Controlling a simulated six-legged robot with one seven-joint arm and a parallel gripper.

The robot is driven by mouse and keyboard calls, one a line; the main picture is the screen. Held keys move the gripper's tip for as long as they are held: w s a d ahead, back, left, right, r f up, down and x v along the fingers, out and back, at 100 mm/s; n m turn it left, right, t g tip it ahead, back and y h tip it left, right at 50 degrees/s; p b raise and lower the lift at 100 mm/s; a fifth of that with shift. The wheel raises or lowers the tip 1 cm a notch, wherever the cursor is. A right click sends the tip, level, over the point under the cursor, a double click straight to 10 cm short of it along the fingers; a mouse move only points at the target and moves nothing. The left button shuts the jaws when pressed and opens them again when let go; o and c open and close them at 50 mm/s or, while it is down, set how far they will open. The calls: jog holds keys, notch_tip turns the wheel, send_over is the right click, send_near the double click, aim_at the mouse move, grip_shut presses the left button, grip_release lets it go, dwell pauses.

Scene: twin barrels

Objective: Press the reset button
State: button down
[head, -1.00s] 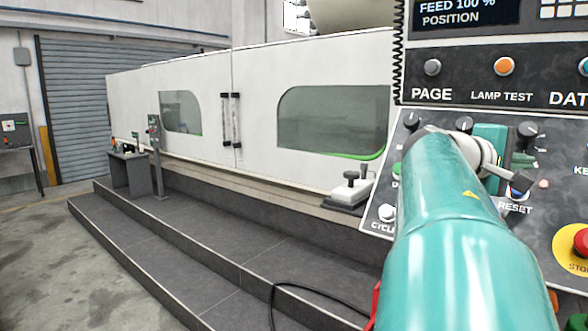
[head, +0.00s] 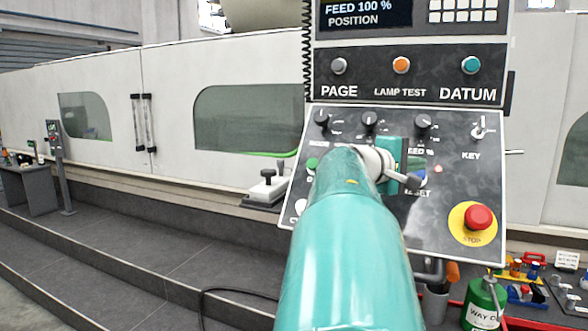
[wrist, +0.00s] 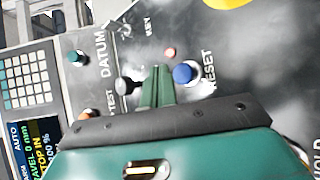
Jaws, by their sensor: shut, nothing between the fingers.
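The reset button is a round blue button (wrist: 183,74) beside the RESET label on the dark control panel. In the head view only part of the blue button (head: 421,174) shows behind my gripper, and the label is partly covered. My gripper (wrist: 158,72) is shut and empty. In the wrist view its fingertips lie just left of the blue button, between it and a black knob (wrist: 125,85). In the head view my gripper (head: 412,181) is in front of the panel at the button. I cannot tell whether it touches the panel.
A red stop button (head: 478,217) on a yellow disc sits right of and below the reset button. Knobs and a key switch (head: 480,127) line the panel above. A small reddish lamp (wrist: 170,52) is near the button. A green can (head: 485,303) stands below the panel.

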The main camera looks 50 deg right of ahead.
aim_at(424, 171)
jog(key=shift+w+d+f, duration=0.2)
jog(key=shift+d+f, duration=0.5)
jog(key=shift+d, duration=0.15)
jog(key=shift+d+f, duration=0.1)
dwell(1.4)
jog(key=shift+d+f, duration=0.15)
jog(key=shift+d, duration=0.05)
jog(key=shift+w+d+f, duration=0.15)
jog(key=shift+d+f, duration=0.2)
jog(key=shift+d, duration=0.05)
dwell(0.9)
dwell(0.3)
jog(key=shift+a+r, duration=0.6)
jog(key=shift+a, duration=0.1)
jog(key=a+r, duration=0.1)
jog(key=a, duration=0.1)
jog(key=s+a+r, duration=0.1)
jog(key=r, duration=0.1)
jog(key=shift+a, duration=0.4)
